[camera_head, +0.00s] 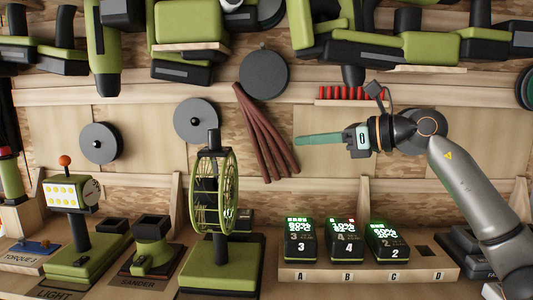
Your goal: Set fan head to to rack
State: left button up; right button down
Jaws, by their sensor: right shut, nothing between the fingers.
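The green fan stands upright on its base (222,262) on the bench, left of the middle. Its round wire-cage fan head (228,190) is seen nearly edge-on, turned mostly toward the right. A wooden rack (295,272) labelled A to D stands right of the fan. Battery packs 3 (300,243), 4 (343,243) and 2 (386,245) sit in A, B and C with lit displays. Slot D looks empty. My right gripper (298,141) is shut and empty, pointing left above the rack, apart from the fan. My left gripper is not in view.
A lamp (72,225) and a sander (152,245) stand left of the fan. Dark red strips (265,130) hang on the wall between fan and gripper. Green power tools (185,25) line the upper shelf. Discs (196,120) hang on the wall.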

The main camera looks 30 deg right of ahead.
aim_at(204, 191)
jog(key=k, duration=1)
